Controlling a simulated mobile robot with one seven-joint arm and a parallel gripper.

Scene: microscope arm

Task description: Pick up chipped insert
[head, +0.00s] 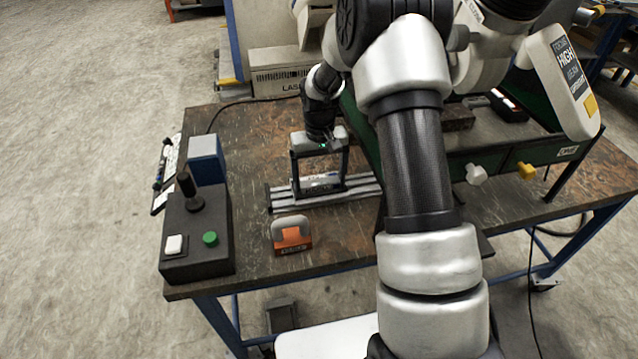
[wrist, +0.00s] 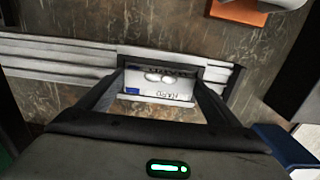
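I cannot single out a chipped insert with certainty. A small pale plate or block with dark print and white oval marks (wrist: 158,82) lies between my fingers in the wrist view. It also shows in the head view (head: 320,181), on a grey slotted metal rail (head: 365,188). My gripper (head: 321,184) points down over the rail with its fingers wide apart. In the wrist view my gripper (wrist: 160,73) has one finger at each side of the block. Whether the fingertips touch it is not clear.
An orange block with a grey top (head: 291,237) stands in front of the rail. A dark control box with joystick and buttons (head: 197,240) and a blue box (head: 206,160) are at left. A green-framed machine (head: 500,165) stands at right. The worn tabletop (head: 250,125) is clear behind.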

